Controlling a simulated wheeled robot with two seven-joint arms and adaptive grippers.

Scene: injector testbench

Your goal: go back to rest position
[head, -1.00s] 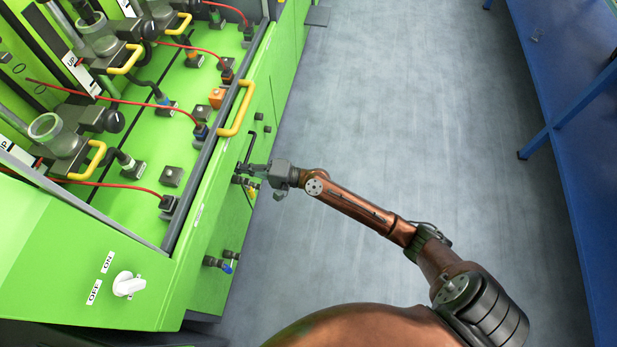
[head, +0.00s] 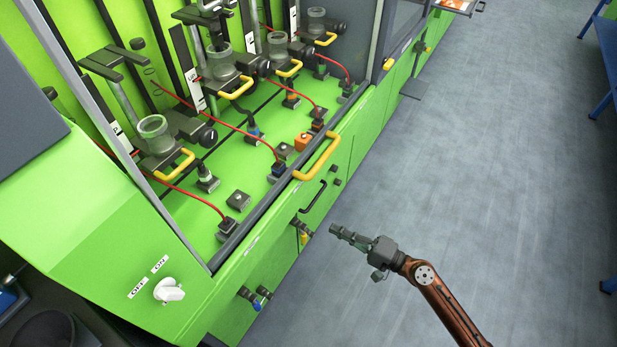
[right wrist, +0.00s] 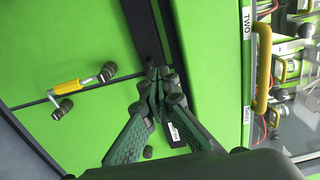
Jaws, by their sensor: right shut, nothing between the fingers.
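My right gripper (head: 335,231) is in the lower middle of the head view, in front of the green testbench (head: 205,300). Its fingers are together and empty. In the right wrist view the gripper (right wrist: 160,75) shows with its fingertips meeting, against the green front panel (right wrist: 90,45). In the head view it is apart from the bench, over the grey floor. My left gripper is not in view.
The bench carries a yellow handle (head: 317,157), a black handle (head: 313,197), valve fittings (head: 254,297) low on its front and a white ON/OFF knob (head: 168,290). The grey floor (head: 460,150) to the right is clear. Blue racking (head: 605,60) stands at the far right.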

